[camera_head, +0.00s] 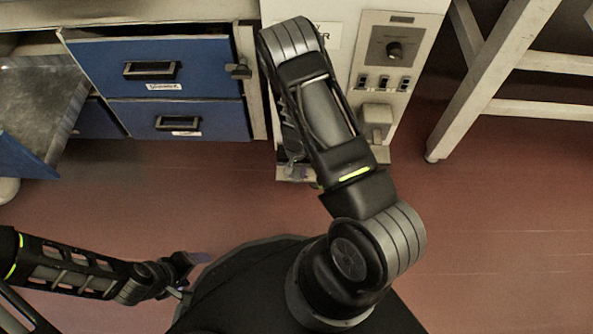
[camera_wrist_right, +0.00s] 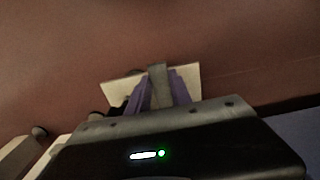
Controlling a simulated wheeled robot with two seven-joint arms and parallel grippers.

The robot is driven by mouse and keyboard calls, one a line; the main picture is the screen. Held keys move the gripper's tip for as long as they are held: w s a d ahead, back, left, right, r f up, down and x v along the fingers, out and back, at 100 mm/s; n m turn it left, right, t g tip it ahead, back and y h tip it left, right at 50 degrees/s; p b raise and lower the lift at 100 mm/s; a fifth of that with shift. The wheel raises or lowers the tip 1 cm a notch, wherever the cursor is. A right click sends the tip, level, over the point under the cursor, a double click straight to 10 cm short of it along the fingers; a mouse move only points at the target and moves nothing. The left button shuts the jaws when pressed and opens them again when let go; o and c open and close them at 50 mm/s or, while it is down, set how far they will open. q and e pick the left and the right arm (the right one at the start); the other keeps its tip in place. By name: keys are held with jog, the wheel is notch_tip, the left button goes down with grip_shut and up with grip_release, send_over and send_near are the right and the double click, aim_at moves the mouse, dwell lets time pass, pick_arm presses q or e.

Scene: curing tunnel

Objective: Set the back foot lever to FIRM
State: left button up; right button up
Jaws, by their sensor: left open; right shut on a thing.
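In the right wrist view a grey lever (camera_wrist_right: 158,84) stands between the two purple fingers of my right gripper (camera_wrist_right: 160,92), which is shut on it. A pale plate (camera_wrist_right: 116,91) lies behind the lever. In the head view my right gripper (camera_head: 296,171) is low at the foot of the pale machine, mostly hidden by my own arm. I cannot read any FIRM mark or tell the lever's setting. My left gripper (camera_head: 190,274) is open and empty at lower left, away from the machine.
A blue drawer cabinet (camera_head: 155,68) stands left, a white trestle leg (camera_head: 480,85) right. The red floor between is clear.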

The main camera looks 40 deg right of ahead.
grip_shut()
jog(key=shift+a+m, duration=0.1)
jog(key=shift+m, duration=0.2)
jog(key=m, duration=0.1)
jog(key=w+m+p, duration=0.1)
jog(key=m, duration=0.1)
jog(key=shift+a, duration=0.4)
jog(key=m, duration=0.1)
jog(key=w+m+p, duration=0.1)
jog(key=shift+a+m, duration=0.25)
jog(key=shift+m, duration=0.15)
jog(key=m, duration=0.1)
jog(key=w+m, duration=0.1)
jog(key=shift+a+m, duration=0.15)
jog(key=shift+m, duration=0.15)
jog(key=m, duration=0.1)
jog(key=w+m, duration=0.1)
jog(key=m, duration=0.2)
jog(key=shift+w+m, duration=0.3)
jog(key=shift+w, duration=0.05)
jog(key=shift+w+d+m, duration=0.25)
jog(key=shift+w+m, duration=0.15)
jog(key=shift+m, duration=0.75)
jog(key=shift+w+d+m, duration=0.25)
jog(key=shift+w+m, duration=0.1)
jog(key=shift+m, duration=0.8)
